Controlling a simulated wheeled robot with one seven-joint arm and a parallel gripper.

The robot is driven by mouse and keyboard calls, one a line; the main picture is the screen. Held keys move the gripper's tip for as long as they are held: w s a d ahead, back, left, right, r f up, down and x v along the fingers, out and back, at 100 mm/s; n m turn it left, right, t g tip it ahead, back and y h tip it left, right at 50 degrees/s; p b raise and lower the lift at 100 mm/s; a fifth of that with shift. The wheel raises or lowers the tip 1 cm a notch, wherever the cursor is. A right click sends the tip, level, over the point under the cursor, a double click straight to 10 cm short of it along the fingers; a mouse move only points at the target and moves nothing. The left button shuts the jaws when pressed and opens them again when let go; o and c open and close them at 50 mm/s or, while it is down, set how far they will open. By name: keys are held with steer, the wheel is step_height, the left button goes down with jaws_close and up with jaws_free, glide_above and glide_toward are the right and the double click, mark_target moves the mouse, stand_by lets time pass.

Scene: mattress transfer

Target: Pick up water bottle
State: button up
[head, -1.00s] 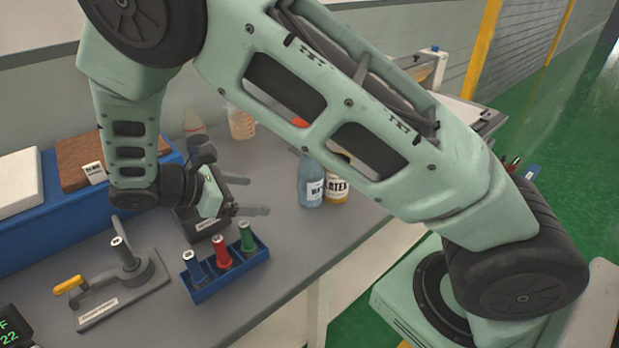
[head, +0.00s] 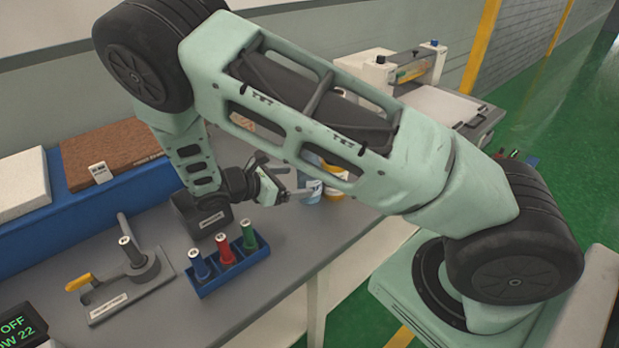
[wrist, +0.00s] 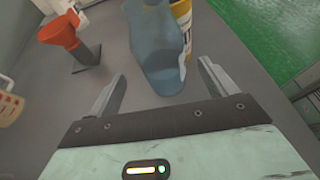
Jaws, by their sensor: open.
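The water bottle (wrist: 155,45) is blue and translucent. In the wrist view it stands between and just beyond the two fingers of my gripper (wrist: 160,85), which are spread apart with nothing between their tips that I can see them touching. In the head view the bottle (head: 310,190) is mostly hidden behind my arm, with my gripper (head: 290,183) close to its left side. A yellow-labelled latex bottle (wrist: 182,14) stands right beside the water bottle; it also shows partly in the head view (head: 335,193).
A blue rack (head: 232,268) with blue, red and green handled tools sits nearer on the grey table (head: 285,245). The table's edge lies to the right.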

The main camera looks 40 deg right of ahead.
mark_target(299, 180)
steer(key=p+x, duration=0.1)
steer(key=x, duration=0.1)
steer(key=p+x, duration=0.1)
steer(key=x, duration=0.1)
steer(key=shift+s+d+r, duration=0.15)
steer(key=shift+s+d, duration=0.05)
steer(key=shift+d, duration=0.1)
steer(key=shift+d+f, duration=0.2)
steer(key=shift+d, duration=0.1)
steer(key=c, duration=1.2)
steer(key=shift+r, duration=0.15)
